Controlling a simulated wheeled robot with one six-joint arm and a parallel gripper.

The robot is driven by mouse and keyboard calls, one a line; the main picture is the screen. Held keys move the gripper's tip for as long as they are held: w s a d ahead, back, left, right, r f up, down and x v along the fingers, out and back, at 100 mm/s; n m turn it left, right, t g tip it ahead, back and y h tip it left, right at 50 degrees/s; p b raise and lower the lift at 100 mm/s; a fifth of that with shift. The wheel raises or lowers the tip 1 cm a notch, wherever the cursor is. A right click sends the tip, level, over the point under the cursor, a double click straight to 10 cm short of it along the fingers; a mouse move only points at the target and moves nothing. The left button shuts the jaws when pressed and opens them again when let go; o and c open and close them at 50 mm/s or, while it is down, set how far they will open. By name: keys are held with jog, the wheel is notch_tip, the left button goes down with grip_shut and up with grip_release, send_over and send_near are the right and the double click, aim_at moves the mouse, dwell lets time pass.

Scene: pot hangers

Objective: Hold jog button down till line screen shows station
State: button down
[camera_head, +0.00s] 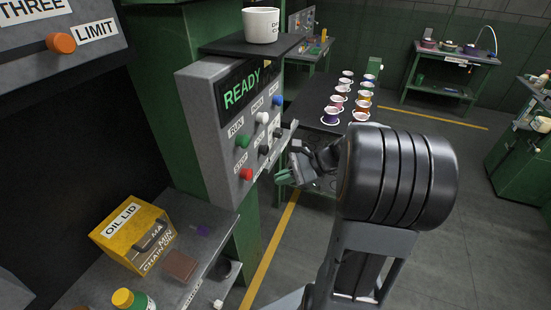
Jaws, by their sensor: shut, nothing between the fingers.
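The grey control panel (205,135) stands left of centre. Its line screen (241,93) shows "READY" in green letters. Below the screen are a green button (242,141) labelled RUN, a white button (262,118), a blue button (278,101), a red button (246,174) labelled STOP and small dark controls (264,150). The other labels are too small to read, so I cannot tell which button is jog. My gripper (284,178) is shut and empty, to the right of the red button and apart from the panel's face.
A white mug (261,25) stands on the panel's top shelf. A yellow oil lid box (133,238) and a bottle (133,300) are on the lower-left shelf. A dark table with several cups (331,116) stands behind my arm.

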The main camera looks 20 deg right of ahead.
aim_at(268, 150)
jog(key=w+d+f+m+t, duration=0.1)
jog(key=d+m+t, duration=0.3)
jog(key=d, duration=0.2)
jog(key=w+d+f+m+t+b, duration=0.1)
jog(key=w+d+m+t, duration=0.1)
jog(key=d+m+t, duration=0.2)
jog(key=d+m, duration=0.1)
jog(key=d, duration=0.2)
jog(key=shift+d+f+t+y, duration=0.15)
jog(key=shift+f+t+y, duration=0.15)
jog(key=shift+y, duration=0.1)
jog(key=p+x, duration=0.3)
jog(key=x, duration=1.1)
